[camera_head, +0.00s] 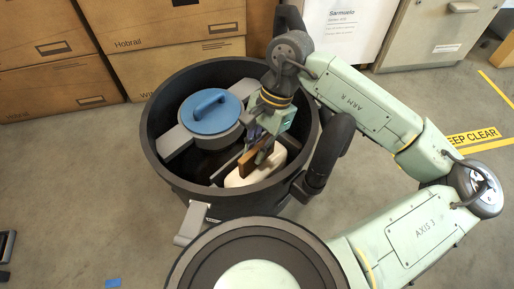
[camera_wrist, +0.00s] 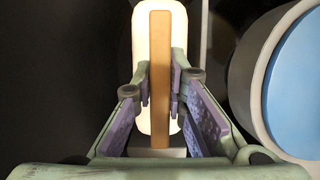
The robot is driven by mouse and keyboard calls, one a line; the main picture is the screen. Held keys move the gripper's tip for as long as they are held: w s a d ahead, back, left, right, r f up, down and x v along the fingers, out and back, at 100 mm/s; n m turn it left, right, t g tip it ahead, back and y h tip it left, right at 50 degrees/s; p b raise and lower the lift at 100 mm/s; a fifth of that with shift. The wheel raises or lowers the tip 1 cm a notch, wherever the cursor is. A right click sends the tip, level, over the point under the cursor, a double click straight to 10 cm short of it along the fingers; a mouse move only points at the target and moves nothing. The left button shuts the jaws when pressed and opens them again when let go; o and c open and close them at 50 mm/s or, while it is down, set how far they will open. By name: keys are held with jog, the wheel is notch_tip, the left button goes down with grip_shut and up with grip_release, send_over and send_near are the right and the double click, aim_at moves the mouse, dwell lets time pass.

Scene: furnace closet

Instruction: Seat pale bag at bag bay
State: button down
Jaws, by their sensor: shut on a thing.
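The pale bag (camera_head: 256,174) is a cream, rounded long block with a brown upright strip (camera_wrist: 160,60) along its top. It is inside the black round tub, toward the front right. My gripper (camera_head: 260,150) reaches down into the tub from above. In the wrist view my gripper (camera_wrist: 160,88) is shut on the brown strip, a finger on each side, with the pale bag (camera_wrist: 142,40) below. No marked bag bay can be made out, and whether the bag touches the tub floor cannot be told.
The black tub (camera_head: 160,165) also holds a blue-lidded canister (camera_head: 210,112) left of the bag, with grey side pieces. A thin grey divider (camera_wrist: 204,30) runs close beside the bag. Cardboard boxes (camera_head: 180,50) stand behind. Floor at left is mostly clear.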

jog(key=shift+f+b, duration=1.55)
jog(key=shift+b, duration=0.1)
jog(key=c, duration=1.5)
grip_release()
jog(key=shift+r, duration=0.1)
jog(key=shift+c, duration=0.2)
jog(key=shift+p+v, duration=1.7)
jog(key=shift+v, duration=2.3)
